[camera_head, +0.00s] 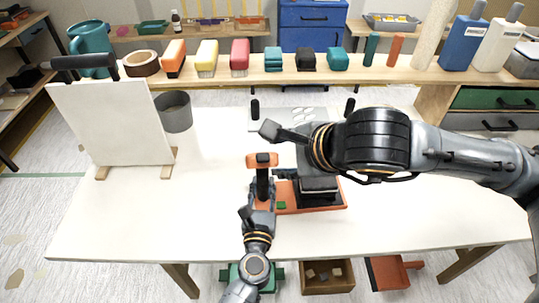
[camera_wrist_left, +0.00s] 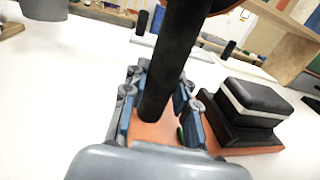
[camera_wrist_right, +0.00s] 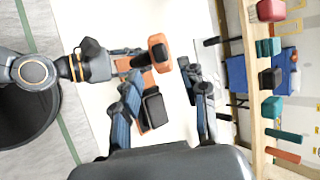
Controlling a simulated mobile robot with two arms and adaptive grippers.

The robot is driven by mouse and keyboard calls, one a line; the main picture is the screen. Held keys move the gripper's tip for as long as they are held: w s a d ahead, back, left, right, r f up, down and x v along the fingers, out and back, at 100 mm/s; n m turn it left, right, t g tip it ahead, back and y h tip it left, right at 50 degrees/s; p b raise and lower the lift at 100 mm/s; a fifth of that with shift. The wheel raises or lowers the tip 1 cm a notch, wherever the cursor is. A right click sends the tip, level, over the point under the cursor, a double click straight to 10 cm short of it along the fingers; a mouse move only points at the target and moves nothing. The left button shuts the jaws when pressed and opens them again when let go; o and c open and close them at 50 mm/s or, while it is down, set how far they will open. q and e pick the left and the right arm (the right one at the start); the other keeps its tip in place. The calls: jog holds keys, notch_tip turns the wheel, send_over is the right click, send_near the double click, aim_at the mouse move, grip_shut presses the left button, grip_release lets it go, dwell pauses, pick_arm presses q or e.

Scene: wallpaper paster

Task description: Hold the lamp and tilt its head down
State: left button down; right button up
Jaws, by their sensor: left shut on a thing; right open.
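The lamp has an orange head (camera_head: 262,160) on a black post (camera_wrist_left: 172,65) and seems to rise from an orange base (camera_head: 312,200) on the white table. My left gripper (camera_head: 262,190) is shut around the post below the head; the post stands between its fingers in the left wrist view (camera_wrist_left: 160,105). My right gripper (camera_head: 274,152) is open and comes in from the right, close to the head. In the right wrist view the orange head (camera_wrist_right: 158,52) appears between the open fingers (camera_wrist_right: 158,72); I cannot tell whether they touch it.
A black block (camera_head: 318,187) sits on the orange base. A white panel (camera_head: 110,120) on wooden feet and a grey cup (camera_head: 174,112) stand at the left. A shelf (camera_head: 345,75) with brushes and blocks runs behind. The table's front left (camera_head: 150,220) is clear.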

pick_arm(q)
jog(key=shift+f, duration=0.25)
pick_arm(e)
jog(key=v, duration=0.3)
jog(key=shift+s+d+r, duration=0.15)
jog(key=shift+s+d, duration=0.05)
pick_arm(q)
jog(key=c, duration=1.2)
grip_release()
jog(key=shift+o, duration=1.2)
pick_arm(e)
jog(key=shift+w, duration=0.15)
pick_arm(q)
jog(key=shift+r, duration=0.1)
jog(key=s, duration=0.8)
jog(key=s+a, duration=0.1)
jog(key=s, duration=0.3)
jog(key=shift+a, duration=0.1)
